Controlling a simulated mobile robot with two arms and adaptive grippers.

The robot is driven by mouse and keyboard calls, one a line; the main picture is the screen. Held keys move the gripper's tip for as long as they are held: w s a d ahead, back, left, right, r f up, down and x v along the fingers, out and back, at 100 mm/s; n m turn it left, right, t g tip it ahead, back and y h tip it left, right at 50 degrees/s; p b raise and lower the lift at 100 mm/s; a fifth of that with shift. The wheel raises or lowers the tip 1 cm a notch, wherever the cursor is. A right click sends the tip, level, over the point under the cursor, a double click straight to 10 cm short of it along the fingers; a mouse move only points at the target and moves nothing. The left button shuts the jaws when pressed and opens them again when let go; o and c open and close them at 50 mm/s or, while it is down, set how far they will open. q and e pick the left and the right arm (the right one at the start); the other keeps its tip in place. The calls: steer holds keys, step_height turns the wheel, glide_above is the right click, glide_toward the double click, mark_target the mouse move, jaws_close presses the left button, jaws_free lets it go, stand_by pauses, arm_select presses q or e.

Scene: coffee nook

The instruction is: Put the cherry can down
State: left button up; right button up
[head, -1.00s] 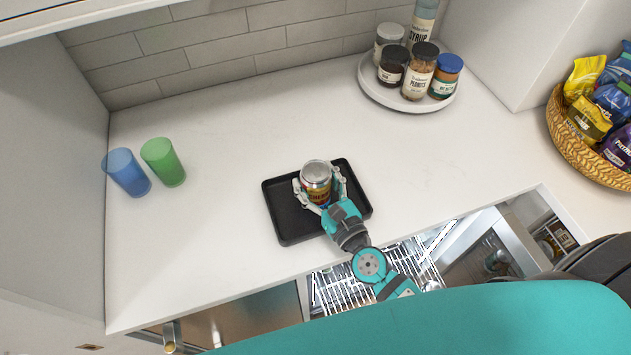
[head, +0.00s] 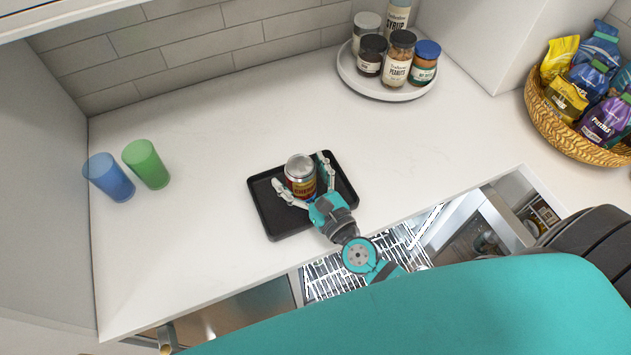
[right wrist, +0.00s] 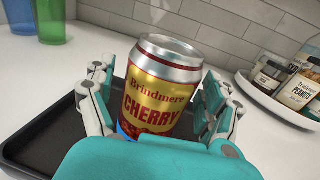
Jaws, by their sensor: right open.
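The cherry can (head: 300,178) stands upright on the black tray (head: 270,222), which lies on the white counter. In the right wrist view the can (right wrist: 160,90) shows its red and gold label, and its base is hidden behind my gripper. My right gripper (head: 304,187) is open around the can, with a finger on each side. In the right wrist view the fingers (right wrist: 160,105) stand apart from the can, with gaps on both sides. My left gripper is not in view.
A blue cup (head: 109,178) and a green cup (head: 147,165) stand at the left. A round white turntable (head: 372,92) with jars is at the back. A snack basket (head: 560,130) is at the right. An open drawer or fridge (head: 400,250) lies below the front edge.

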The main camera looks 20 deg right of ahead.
steer(key=s+b, duration=0.1)
steer(key=s, duration=0.2)
steer(key=s+d+b, duration=0.1)
steer(key=s+b, duration=0.1)
steer(key=s, duration=0.1)
steer(key=s+d+b, duration=0.1)
steer(key=s, duration=0.3)
steer(key=shift+s+f, duration=0.1)
steer(key=shift+f, duration=0.2)
steer(key=shift+s+d+r+b, duration=0.1)
steer(key=shift+s+r+b, duration=0.15)
steer(key=shift+s+b, duration=0.35)
steer(key=shift+s+f, duration=0.1)
